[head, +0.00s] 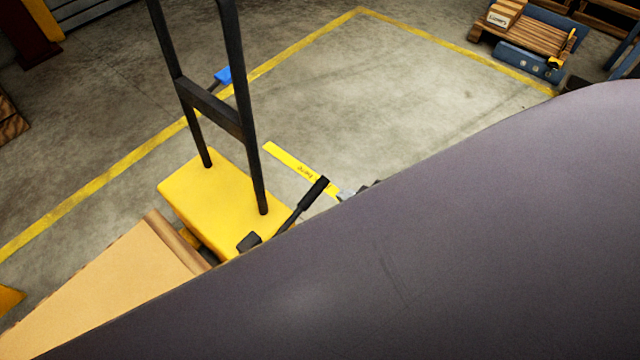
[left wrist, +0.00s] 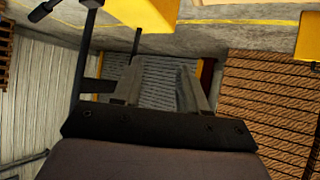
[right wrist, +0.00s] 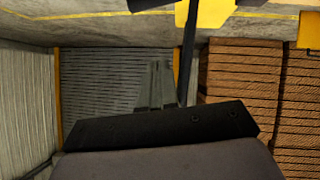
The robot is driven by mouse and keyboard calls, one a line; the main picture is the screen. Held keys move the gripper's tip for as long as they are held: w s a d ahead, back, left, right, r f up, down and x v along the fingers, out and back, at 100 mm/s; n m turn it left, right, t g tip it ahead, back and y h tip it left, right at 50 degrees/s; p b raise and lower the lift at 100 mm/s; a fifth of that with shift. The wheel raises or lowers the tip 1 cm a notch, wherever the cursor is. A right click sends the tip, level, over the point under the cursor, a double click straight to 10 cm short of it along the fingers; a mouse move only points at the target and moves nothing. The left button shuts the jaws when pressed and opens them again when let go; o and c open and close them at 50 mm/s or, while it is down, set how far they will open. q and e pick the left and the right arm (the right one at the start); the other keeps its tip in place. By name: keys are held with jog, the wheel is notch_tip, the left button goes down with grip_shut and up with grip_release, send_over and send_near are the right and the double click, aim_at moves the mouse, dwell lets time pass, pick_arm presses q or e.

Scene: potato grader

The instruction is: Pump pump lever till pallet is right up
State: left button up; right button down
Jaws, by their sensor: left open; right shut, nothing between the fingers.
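The yellow lifter (head: 215,205) with its tall black handle frame stands left of centre in the head view. Its black pump lever (head: 305,200) slants up to the right, with a thick grip at its top end. My right gripper (head: 348,193) shows only as a small grey tip just right of the lever grip, apparently apart from it. In the right wrist view its fingers (right wrist: 156,85) are together and empty. My left gripper (left wrist: 158,80) is open and empty in the left wrist view. A tan-topped load (head: 110,290) sits beside the lifter; any pallet under it is mostly hidden.
My large grey arm link covers the lower right of the head view. A yellow floor line (head: 450,48) bounds mostly clear concrete. A wooden pallet (head: 535,35) with a small box (head: 505,14) stands far right. Stacked brown slats (right wrist: 240,85) show in the right wrist view.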

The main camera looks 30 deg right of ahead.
aim_at(321, 192)
pick_arm(q)
jog(key=f+b, duration=0.2)
jog(key=shift+w+d+f, duration=0.1)
jog(key=shift+d+f, duration=0.1)
jog(key=shift+f, duration=0.15)
pick_arm(e)
jog(key=shift+w+d+f+n, duration=0.15)
jog(key=shift+w+f, duration=0.1)
jog(key=shift+f, duration=0.35)
jog(key=shift+w+d+f+n, duration=0.15)
jog(key=shift+w+f, duration=0.1)
jog(key=shift+f, duration=0.3)
